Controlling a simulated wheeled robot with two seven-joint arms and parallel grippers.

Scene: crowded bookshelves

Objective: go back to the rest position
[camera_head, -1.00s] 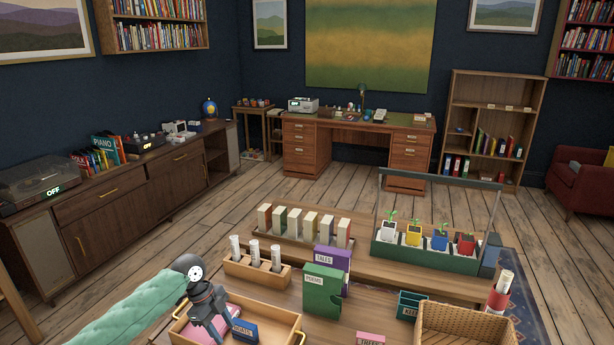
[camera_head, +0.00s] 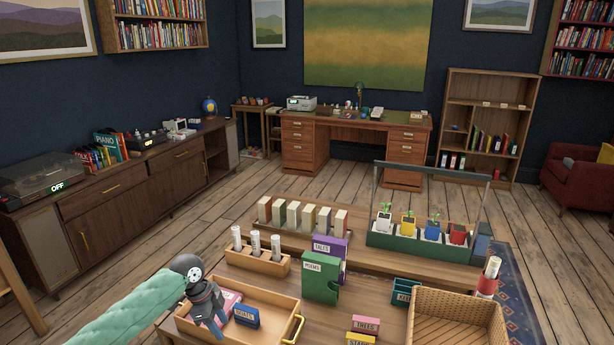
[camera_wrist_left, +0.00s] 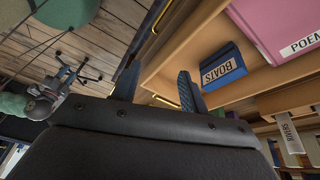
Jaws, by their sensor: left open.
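My left gripper (camera_head: 218,322) comes in from the left over the wooden tray (camera_head: 282,335). In the left wrist view its two fingers (camera_wrist_left: 158,82) are apart with nothing between them. A blue book marked BOATS (camera_head: 246,316) is in the tray, just right of the gripper; it also shows in the left wrist view (camera_wrist_left: 222,68), clear of the fingers. A pink book (camera_head: 232,297) lies in the tray, partly hidden behind the gripper. A dark shape that looks like my right gripper (camera_wrist_left: 66,76) shows small at the left of the left wrist view; its jaws are too small to read.
Bare floor (camera_head: 150,240) lies beyond the arm.

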